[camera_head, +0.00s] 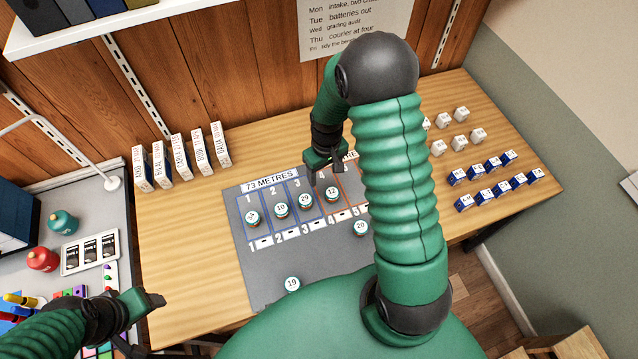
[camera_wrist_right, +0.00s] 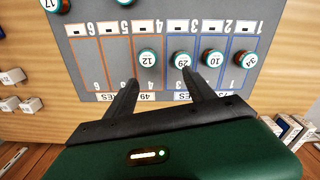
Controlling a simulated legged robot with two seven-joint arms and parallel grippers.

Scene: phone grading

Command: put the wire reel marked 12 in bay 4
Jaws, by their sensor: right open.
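The reel marked 12 (camera_head: 332,194) has a white top and a teal rim. It sits in bay 4 of the grey mat (camera_head: 262,283), and the right wrist view also shows it (camera_wrist_right: 147,59) inside the orange-lined bay 4 column. My right gripper (camera_head: 326,172) is open and empty, just beyond the reel on the far side of the bays. In the right wrist view its two fingers (camera_wrist_right: 160,92) are spread, apart from the reel. My left gripper (camera_head: 146,322) is at the lower left, away from the mat, its fingers spread and empty.
Reels marked 29 (camera_head: 305,201), 10 (camera_head: 281,210) and one more (camera_head: 252,218) occupy bays 3, 2 and 1. Reels 20 (camera_head: 361,228) and 19 (camera_head: 292,284) lie nearer on the mat. Boxes stand at the back left; small cubes (camera_head: 491,165) lie right.

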